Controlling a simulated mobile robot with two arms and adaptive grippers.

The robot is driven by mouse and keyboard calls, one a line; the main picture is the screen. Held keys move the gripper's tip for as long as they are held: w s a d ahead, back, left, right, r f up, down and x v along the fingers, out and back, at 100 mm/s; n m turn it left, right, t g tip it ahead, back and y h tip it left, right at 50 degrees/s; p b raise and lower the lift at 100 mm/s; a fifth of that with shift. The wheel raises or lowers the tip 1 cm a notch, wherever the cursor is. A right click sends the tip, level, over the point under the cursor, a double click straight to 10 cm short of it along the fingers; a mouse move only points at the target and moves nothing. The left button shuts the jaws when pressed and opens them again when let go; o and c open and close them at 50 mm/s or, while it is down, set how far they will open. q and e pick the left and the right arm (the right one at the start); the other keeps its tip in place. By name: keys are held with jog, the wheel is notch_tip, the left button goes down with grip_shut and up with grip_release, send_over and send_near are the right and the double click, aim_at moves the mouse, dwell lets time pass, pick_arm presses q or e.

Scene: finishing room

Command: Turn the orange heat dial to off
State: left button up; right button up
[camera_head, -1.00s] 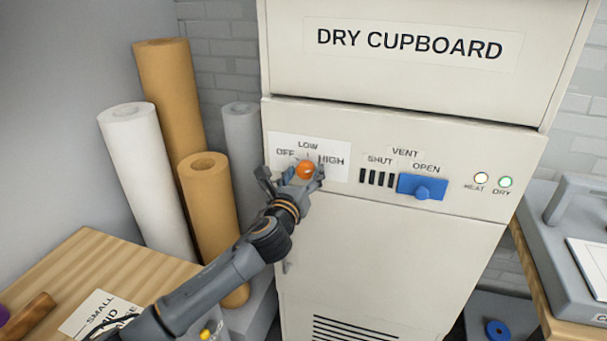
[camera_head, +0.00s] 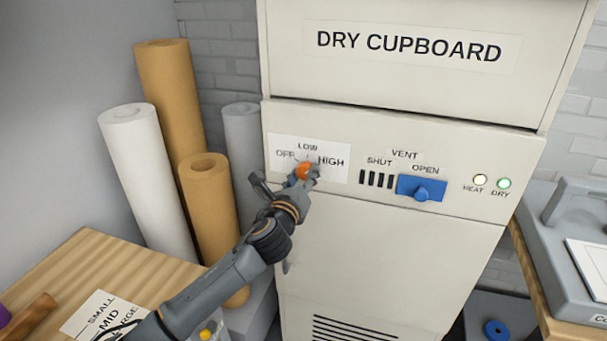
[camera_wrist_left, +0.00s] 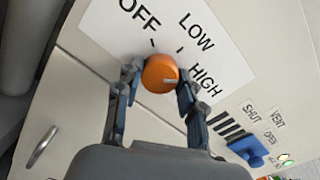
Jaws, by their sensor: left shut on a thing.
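The orange heat dial (camera_head: 304,171) is on the cream cupboard's front panel, below a white label reading OFF, LOW and HIGH. In the left wrist view the dial (camera_wrist_left: 160,71) shows a pale mark on its right part, toward the HIGH side. My left gripper (camera_head: 291,178) is shut on the dial. In the left wrist view the gripper (camera_wrist_left: 159,82) has one finger on each side of it. The fingers partly hide the dial's edges. My right gripper is in neither view.
Right of the dial are a blue vent slider (camera_head: 421,188) under OPEN, and the HEAT lamp (camera_head: 480,180) and DRY lamp (camera_head: 504,184). Paper rolls (camera_head: 150,185) stand left of the cupboard. A wooden table (camera_head: 75,262) is at the lower left.

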pick_arm(q)
jog(key=n+p, duration=0.1)
jog(key=n, duration=0.4)
jog(key=n+p, duration=0.1)
jog(key=n, duration=0.4)
jog(key=shift+n+g, duration=0.3)
jog(key=shift+n, duration=0.1)
jog(key=n+p, duration=0.1)
jog(key=n, duration=0.9)
jog(key=shift+h+p, duration=0.35)
jog(key=shift+h, duration=0.05)
jog(key=o, duration=1.2)
jog(key=shift+s+a, duration=0.1)
